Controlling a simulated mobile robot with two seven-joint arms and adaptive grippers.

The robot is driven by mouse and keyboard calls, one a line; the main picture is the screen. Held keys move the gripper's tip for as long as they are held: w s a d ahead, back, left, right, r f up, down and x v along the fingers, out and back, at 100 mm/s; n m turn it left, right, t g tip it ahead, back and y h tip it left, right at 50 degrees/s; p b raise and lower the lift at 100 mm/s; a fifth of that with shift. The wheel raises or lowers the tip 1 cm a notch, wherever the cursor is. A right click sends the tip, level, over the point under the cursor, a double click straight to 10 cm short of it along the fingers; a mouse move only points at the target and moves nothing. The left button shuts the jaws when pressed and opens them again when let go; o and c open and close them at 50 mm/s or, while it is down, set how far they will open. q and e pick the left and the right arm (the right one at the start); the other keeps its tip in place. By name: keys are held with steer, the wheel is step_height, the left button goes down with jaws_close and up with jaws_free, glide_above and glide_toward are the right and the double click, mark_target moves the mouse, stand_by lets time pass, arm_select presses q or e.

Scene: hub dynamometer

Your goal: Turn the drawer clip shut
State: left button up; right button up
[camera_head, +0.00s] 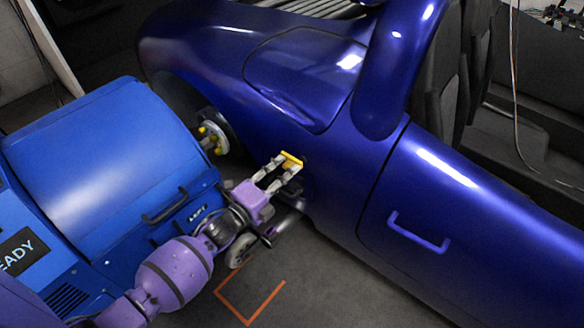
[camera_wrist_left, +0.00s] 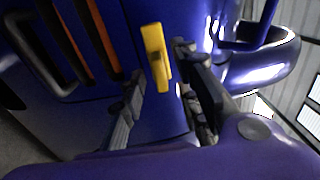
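The drawer clip, a yellow bar (camera_head: 291,158), is on the side of the dark blue car body, behind the front wheel hub. In the left wrist view the yellow bar (camera_wrist_left: 155,50) stands nearly upright, leaning slightly, against a blue surface. My left gripper (camera_head: 286,168) reaches it from the front left, with its fingertips right at the bar. In the left wrist view the fingers of my left gripper (camera_wrist_left: 160,70) are spread, one on each side of the bar's lower part, with gaps showing. My right gripper is not in view.
A blue machine (camera_head: 105,165) with a dark handle (camera_head: 165,205) stands left, close to my left arm. A bare hub (camera_head: 212,138) with yellow studs is between machine and car. A purple-blue handle (camera_head: 418,232) is on the car's side. Floor with orange marking (camera_head: 250,320) lies in front.

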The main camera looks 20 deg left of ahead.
mark_target(288, 163)
arm_select(q)
steer(key=shift+x, duration=1.55)
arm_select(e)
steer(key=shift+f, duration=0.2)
arm_select(q)
steer(key=shift+c, duration=0.7)
jaws_close()
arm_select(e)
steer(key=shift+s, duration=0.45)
